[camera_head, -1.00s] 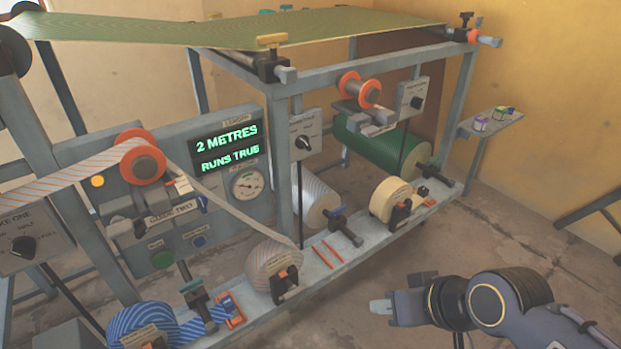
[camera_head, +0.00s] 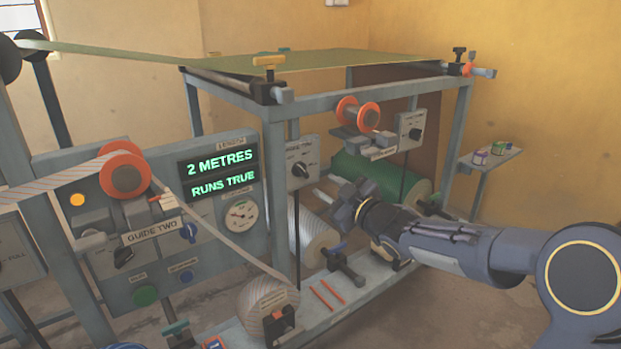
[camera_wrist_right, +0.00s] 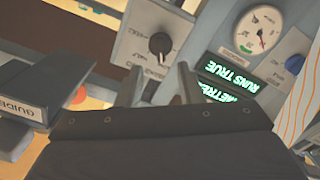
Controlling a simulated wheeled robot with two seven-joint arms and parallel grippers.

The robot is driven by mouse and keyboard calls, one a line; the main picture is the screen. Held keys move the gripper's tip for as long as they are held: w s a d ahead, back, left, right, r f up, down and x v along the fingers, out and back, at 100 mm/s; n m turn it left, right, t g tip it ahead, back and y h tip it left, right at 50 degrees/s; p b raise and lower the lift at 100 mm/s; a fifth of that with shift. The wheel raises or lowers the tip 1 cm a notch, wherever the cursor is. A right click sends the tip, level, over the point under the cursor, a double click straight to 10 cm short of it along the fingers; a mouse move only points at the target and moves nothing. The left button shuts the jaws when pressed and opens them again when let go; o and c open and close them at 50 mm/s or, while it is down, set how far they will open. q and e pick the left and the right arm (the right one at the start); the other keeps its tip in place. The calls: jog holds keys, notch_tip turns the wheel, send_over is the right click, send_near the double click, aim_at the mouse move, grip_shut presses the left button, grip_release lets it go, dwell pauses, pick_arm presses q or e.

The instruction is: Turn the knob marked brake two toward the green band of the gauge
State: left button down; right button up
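The brake two knob (camera_head: 299,170) is a black knob on a grey plate on the machine's front middle post. It also shows in the right wrist view (camera_wrist_right: 160,43), with its pointer over a printed dial. The round white gauge (camera_head: 240,216) is on the panel to its left. In the right wrist view the gauge (camera_wrist_right: 257,30) has a coloured band and a thin needle; the exact reading is too small to tell. My right gripper (camera_head: 343,204) is right of and below the knob, apart from it. Its fingers (camera_wrist_right: 161,84) are spread and empty, pointing toward the knob plate. My left gripper is out of view.
A lit screen (camera_head: 218,172) reads "2 METRES RUNS TRUE". Another knob plate (camera_head: 409,132) stands further right. An orange-flanged spool (camera_head: 358,116) and a green roll (camera_head: 385,178) are behind my arm. A white roll (camera_head: 312,232) lies below the knob.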

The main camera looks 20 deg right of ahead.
aim_at(306, 174)
jog(key=b+x, duration=0.1)
jog(key=x, duration=0.6)
jog(key=shift+w+a, duration=0.1)
jog(key=shift+a, duration=0.05)
grip_shut()
